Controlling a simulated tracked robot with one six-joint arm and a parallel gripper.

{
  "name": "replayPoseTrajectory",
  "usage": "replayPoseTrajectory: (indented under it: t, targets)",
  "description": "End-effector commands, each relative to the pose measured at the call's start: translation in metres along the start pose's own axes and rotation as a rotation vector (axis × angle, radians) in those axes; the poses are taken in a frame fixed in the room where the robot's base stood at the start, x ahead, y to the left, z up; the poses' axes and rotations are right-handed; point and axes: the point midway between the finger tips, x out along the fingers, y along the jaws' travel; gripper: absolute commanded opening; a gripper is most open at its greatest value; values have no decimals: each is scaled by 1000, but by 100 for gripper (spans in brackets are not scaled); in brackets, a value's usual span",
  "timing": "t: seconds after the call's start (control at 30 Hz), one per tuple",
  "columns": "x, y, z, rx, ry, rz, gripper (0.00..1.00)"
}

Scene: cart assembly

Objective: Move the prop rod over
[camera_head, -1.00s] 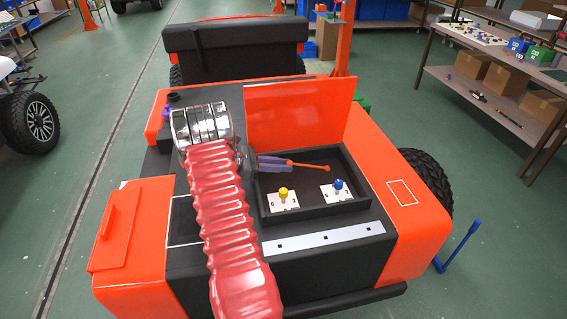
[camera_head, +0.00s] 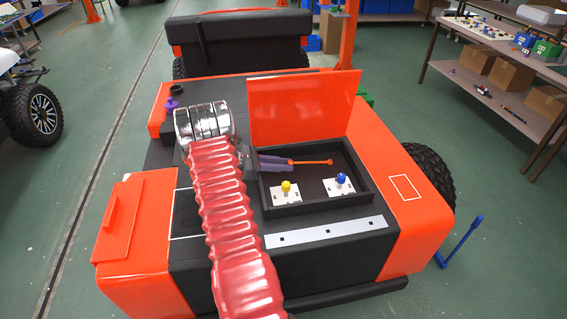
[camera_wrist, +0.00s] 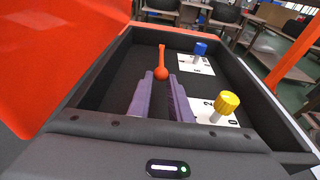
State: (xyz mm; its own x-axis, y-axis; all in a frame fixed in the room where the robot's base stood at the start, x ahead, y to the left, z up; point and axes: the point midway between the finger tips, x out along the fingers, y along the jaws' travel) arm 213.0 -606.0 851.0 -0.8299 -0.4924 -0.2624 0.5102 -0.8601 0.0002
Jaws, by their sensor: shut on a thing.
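My gripper (camera_head: 291,162) has purple fingers, shut on the rod's near part, reaching in from the left. In the wrist view the rod (camera_wrist: 162,54) points away from my gripper (camera_wrist: 162,80), with an orange ball between the fingertips. The orange lid (camera_head: 303,108) stands raised behind the compartment. I cannot tell whether the rod touches the lid.
In the compartment stand a yellow knob (camera_head: 286,186) and a blue knob (camera_head: 341,178) on white plates. A blue bent rod (camera_head: 462,243) stands at the cart's right side. A shelf table (camera_head: 490,90) with boxes is at the right.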

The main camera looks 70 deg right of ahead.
Motion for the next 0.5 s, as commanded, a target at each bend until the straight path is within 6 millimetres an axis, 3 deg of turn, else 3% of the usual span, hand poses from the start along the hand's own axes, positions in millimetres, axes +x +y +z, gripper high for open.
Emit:
replayPoseTrajectory:
  t: [0.5]
  targets:
    - [5,-2,-29,-5,6,-2,6]
